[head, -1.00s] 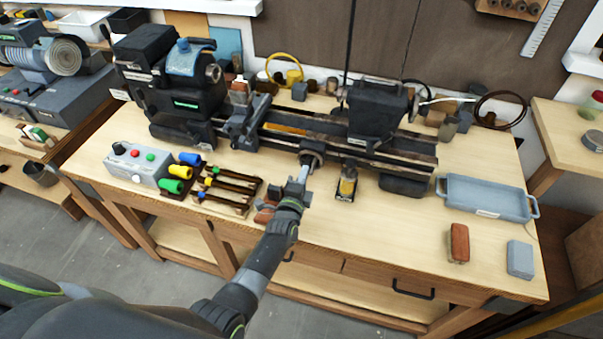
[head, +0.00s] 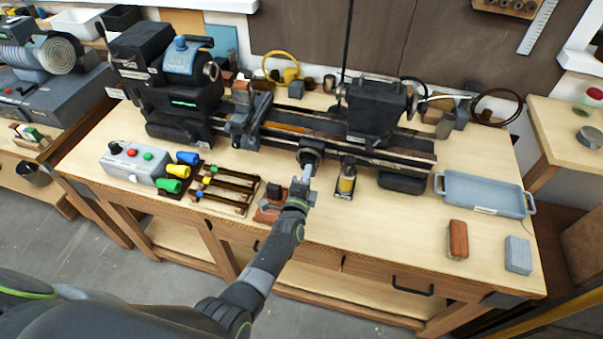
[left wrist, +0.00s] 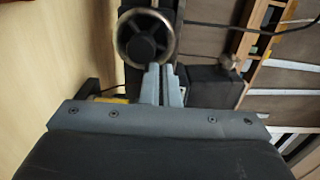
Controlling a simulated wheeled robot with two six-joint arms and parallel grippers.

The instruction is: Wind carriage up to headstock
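The lathe's dark headstock (head: 185,95) stands at the left of the bed. The carriage (head: 247,118) with its tool post sits on the bed just right of it, with a short gap. A round handwheel (head: 312,153) faces the front below the bed; its ring and dark hub also show in the left wrist view (left wrist: 146,38). My left gripper (head: 308,172) is at the handwheel's lower rim. In the left wrist view its fingers (left wrist: 161,80) lie close together with nothing visible between them; whether they touch the rim is unclear. My right gripper is not in view.
The tailstock (head: 375,112) stands farther right on the bed. A small bottle (head: 346,180) stands close right of my gripper. A tool tray (head: 225,188) and control box (head: 135,163) are at left. A blue tray (head: 485,194), brush (head: 458,239) and grey block (head: 518,255) are at right.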

